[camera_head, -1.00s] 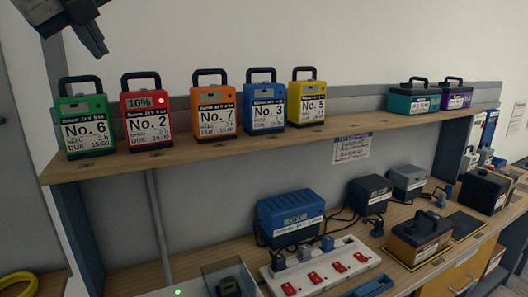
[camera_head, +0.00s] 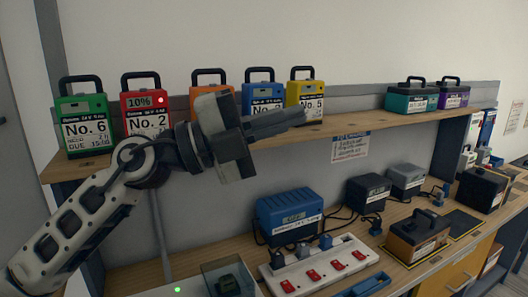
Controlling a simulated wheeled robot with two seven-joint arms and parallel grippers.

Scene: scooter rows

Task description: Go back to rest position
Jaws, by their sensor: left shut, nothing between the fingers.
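My left gripper (camera_head: 290,122) is shut and empty. Its arm comes in from the lower left, and the fingers point right in front of the shelf. The gripper and wrist cover most of the orange No. 7 battery (camera_head: 211,78) and part of the blue No. 3 battery (camera_head: 262,88). The green No. 6 battery (camera_head: 80,112), the red No. 2 battery (camera_head: 146,102) and the yellow No. 5 battery (camera_head: 305,88) stand upright on the shelf. The red one shows 10% and a red light. My right gripper is not in view.
The wooden shelf (camera_head: 360,122) also bears a teal case (camera_head: 410,97) and a purple case (camera_head: 452,95).

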